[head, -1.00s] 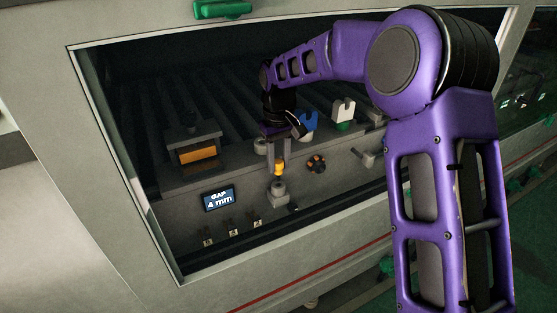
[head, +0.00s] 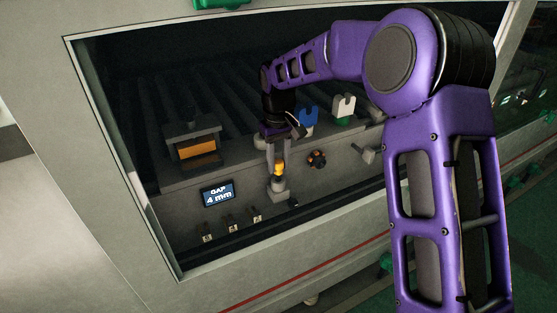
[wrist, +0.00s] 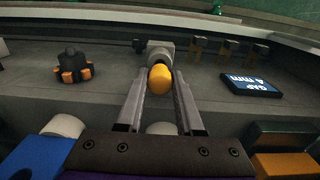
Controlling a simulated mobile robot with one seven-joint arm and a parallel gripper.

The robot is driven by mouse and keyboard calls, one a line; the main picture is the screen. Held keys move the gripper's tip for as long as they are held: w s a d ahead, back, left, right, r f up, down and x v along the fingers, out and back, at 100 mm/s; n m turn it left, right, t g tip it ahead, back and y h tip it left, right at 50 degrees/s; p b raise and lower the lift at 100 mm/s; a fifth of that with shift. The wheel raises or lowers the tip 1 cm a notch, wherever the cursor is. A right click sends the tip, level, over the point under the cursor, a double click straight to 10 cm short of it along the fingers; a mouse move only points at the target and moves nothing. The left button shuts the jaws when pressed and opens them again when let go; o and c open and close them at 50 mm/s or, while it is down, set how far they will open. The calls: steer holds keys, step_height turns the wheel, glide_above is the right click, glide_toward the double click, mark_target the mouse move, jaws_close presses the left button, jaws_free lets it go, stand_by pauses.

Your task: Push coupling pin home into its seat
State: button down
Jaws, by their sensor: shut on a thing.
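The coupling pin (head: 279,168) has a yellow grip and a darker lower part. My gripper (head: 278,174) is shut on it, one grey finger on each side. The seat (head: 278,190) is a light grey block with a round collar on the machine's front ledge, directly below the pin. In the wrist view the yellow pin (wrist: 161,80) sits between the fingertips, with the grey seat (wrist: 160,52) just beyond it. The pin's lower end is at the collar; how deep it sits is hidden. A display (head: 217,194) reads "GAP 4 mm".
A black knob with orange grips (head: 317,159) is right of the pin. Blue (head: 309,119) and white (head: 343,109) notched pieces stand behind. An orange-fronted box (head: 197,152) is left. Several small toggles line the lower ledge. The bay's frame surrounds my arm.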

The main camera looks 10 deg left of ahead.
mark_target(279, 162)
steer(key=shift+f+b, duration=0.6)
steer(key=shift+f, duration=0.6)
steer(key=shift+c, duration=2.3)
jaws_free()
step_height(279, 162, up, 8)
steer(key=shift+f+p, duration=0.2)
steer(key=shift+p, duration=0.4)
